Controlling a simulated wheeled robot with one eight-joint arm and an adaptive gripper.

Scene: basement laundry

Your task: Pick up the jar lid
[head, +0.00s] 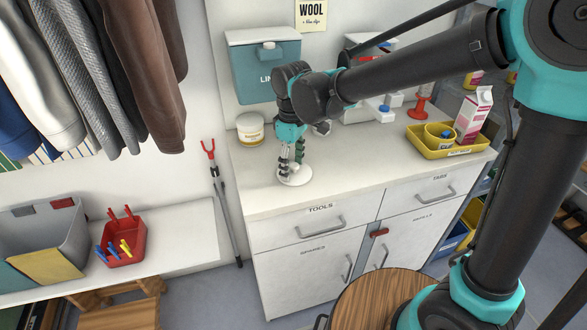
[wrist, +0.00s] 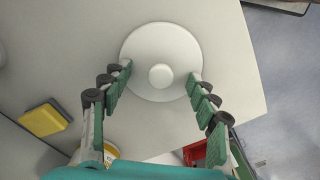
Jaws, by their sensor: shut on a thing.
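The jar lid (head: 297,178) is a round white disc near the front left of the white counter. The wrist view shows it face-on, with a round central knob (wrist: 161,76). My gripper (head: 291,165) points down at the lid. In the wrist view, the fingers of my gripper (wrist: 159,78) are on opposite sides of the lid and shut on it. I cannot tell whether the lid touches the counter or hangs just above it.
A cream jar with a yellow band (head: 250,130) stands behind the lid on the counter (head: 262,196). A yellow block (wrist: 44,120) shows in the wrist view. The counter's front edge is close.

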